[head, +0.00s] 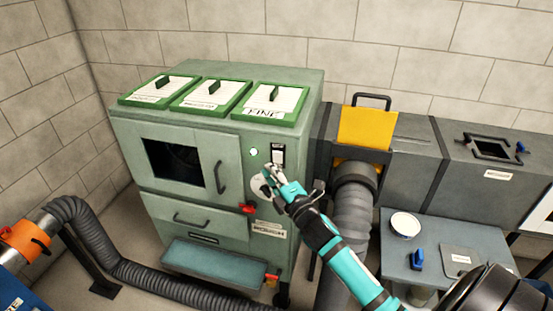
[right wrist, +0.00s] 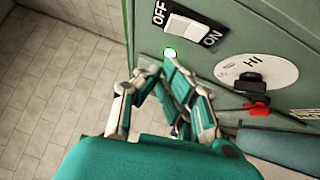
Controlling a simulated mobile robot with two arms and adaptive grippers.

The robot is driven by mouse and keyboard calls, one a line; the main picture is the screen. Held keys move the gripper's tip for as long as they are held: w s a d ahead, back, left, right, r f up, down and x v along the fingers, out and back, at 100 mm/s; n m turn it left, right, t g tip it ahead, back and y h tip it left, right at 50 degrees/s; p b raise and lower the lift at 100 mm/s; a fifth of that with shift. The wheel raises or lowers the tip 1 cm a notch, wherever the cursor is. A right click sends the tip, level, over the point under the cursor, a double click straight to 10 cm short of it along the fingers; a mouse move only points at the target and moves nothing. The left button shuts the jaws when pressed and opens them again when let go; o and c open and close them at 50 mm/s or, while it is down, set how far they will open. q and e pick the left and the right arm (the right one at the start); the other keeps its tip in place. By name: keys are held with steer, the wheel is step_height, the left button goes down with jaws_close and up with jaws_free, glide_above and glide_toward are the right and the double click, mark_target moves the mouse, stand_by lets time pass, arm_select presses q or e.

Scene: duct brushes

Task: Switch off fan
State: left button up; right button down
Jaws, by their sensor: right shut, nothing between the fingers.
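The fan switch (head: 278,154) is a white rocker on a black plate on the front of the green cabinet (head: 130,140). In the right wrist view the switch (right wrist: 187,27) lies between the labels OFF and ON; which side is pressed I cannot tell. A small green lamp (head: 253,152) glows beside it, and the lamp (right wrist: 170,52) also shows just beyond my fingertips. My right gripper (head: 270,174) is shut and empty, just below the switch and in front of the dial, apart from the switch as far as I can see. My left gripper is not in view.
A white dial (right wrist: 255,72) marked HI with a black knob sits beside the switch, and a red latch (head: 248,208) below. A grey hose (head: 352,215) and yellow plate (head: 366,128) stand right. A side table (head: 395,250) holds a bowl (head: 405,224) and blue brush (head: 417,259).

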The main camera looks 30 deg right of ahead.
mark_target(277, 161)
steer(key=shift+w+d+r+p, duration=0.1)
steer(key=shift+w+d+p, duration=0.1)
steer(key=shift+w+d, duration=0.45)
steer(key=shift+w+d+r+p, duration=0.15)
steer(key=shift+w+d, duration=0.25)
steer(key=shift+d, duration=0.4)
steer(key=shift+w+d+r+p, duration=0.2)
steer(key=shift+r+p, duration=0.2)
steer(key=shift+p, duration=0.55)
steer(key=shift+f+m+g, duration=0.25)
steer(key=shift+m+g, duration=0.05)
